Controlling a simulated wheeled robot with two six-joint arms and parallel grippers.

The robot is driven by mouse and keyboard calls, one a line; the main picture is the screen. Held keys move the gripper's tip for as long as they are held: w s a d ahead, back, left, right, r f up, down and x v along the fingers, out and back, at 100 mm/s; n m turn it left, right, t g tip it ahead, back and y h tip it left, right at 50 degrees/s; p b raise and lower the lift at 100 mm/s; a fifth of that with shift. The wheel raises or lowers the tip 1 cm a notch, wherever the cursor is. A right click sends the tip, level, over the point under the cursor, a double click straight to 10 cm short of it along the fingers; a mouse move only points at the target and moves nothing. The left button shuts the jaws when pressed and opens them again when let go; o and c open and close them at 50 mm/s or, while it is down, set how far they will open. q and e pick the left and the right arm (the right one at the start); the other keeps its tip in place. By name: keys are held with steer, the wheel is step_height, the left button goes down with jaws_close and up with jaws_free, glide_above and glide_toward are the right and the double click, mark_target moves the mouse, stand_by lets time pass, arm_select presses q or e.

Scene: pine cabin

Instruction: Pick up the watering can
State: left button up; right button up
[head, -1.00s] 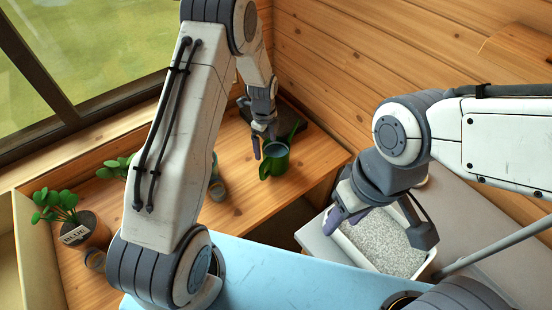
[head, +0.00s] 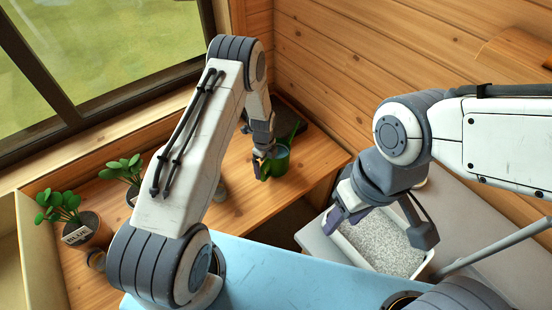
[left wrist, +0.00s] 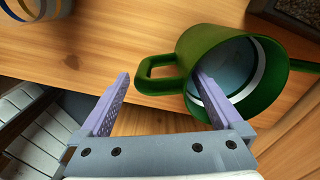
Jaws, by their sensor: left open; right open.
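The green watering can (head: 281,161) stands on the wooden bench near the corner, partly hidden by my left gripper in the head view. In the left wrist view the can (left wrist: 268,98) shows its open mouth, with its handle (left wrist: 150,75) sticking out to the left. My left gripper (head: 263,160) is open at the can. In the left wrist view its fingers (left wrist: 164,80) lie either side of the handle, the right one overlapping the can's mouth. Whether they touch the can I cannot tell. My right gripper (head: 380,222) is open and empty over a white tray of gravel.
Potted plants (head: 88,230) stand at the left of the wooden bench (head: 232,195). A striped cup (left wrist: 28,8) shows beside the can in the left wrist view. A dark tray (left wrist: 290,12) lies behind the can. The gravel tray (head: 428,268) is at the right.

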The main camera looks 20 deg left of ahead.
arm_select(q)
jaws_close()
steer(key=shift+w+r, duration=0.1)
steer(key=shift+r, duration=1)
steer(key=shift+d+r+b, duration=0.15)
steer(key=shift+r, duration=0.45)
steer(key=shift+d+r+b, duration=0.15)
steer(key=shift+r, duration=0.45)
steer(key=s+d+r+b, duration=0.1)
steer(key=d+r, duration=0.5)
steer(key=d, duration=0.5)
steer(key=shift+r, duration=0.25)
steer(key=shift+s, duration=0.1)
